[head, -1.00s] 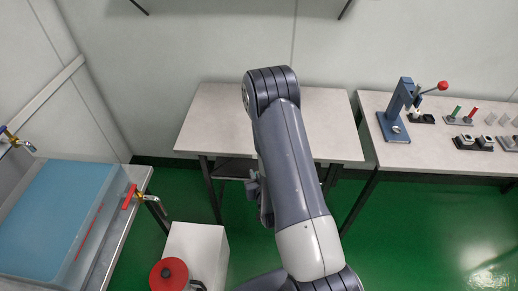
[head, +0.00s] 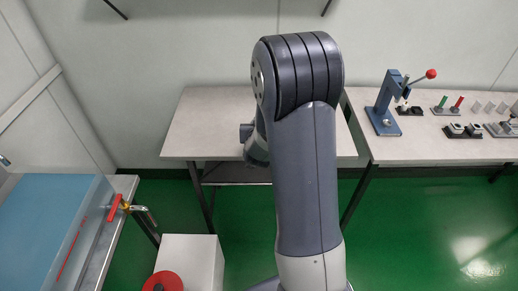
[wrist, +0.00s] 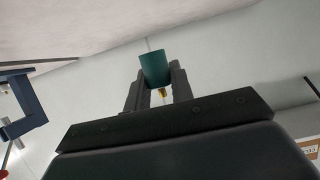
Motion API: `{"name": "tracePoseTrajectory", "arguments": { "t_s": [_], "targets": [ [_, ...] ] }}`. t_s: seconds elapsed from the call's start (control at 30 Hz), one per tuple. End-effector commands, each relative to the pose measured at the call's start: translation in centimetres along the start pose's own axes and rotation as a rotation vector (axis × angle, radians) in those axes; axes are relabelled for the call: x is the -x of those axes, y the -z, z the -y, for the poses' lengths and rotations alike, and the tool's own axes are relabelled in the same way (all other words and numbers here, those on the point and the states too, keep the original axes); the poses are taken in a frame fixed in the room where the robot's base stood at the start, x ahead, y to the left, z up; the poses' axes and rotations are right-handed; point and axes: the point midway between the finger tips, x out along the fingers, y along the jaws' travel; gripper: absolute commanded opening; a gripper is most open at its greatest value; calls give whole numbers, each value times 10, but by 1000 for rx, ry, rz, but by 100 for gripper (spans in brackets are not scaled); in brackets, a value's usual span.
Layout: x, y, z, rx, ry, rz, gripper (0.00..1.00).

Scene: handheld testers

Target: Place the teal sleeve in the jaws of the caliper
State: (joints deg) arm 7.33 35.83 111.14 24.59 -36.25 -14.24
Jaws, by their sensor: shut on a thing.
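The teal sleeve (wrist: 154,67) is a short teal cylinder, held between the fingertips of my gripper (wrist: 155,82) in the wrist view. My gripper is shut on it, and the sleeve stands slightly tilted in that picture. A small yellow-brown piece shows just below the sleeve between the fingers; I cannot tell what it is. In the head view my arm hides the gripper and the sleeve. I cannot make out the caliper in any view.
A bare table (head: 210,130) stands behind my arm. The right table (head: 400,150) bears a blue press (head: 385,105) with a red knob, red and green pieces and dark blocks. At left is a blue-topped tank (head: 50,215) with red-handled taps, near a white box (head: 195,260).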

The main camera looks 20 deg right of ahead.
Motion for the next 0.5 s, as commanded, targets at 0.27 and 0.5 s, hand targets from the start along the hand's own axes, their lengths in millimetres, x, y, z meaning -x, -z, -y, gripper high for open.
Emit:
{"name": "tracePoseTrajectory", "arguments": {
  "t_s": [0.27,0.5],
  "targets": [
    [-15,-38,0,1,1,2,0],
    [-25,-62,0,1,1,5,0]
  ]
}}
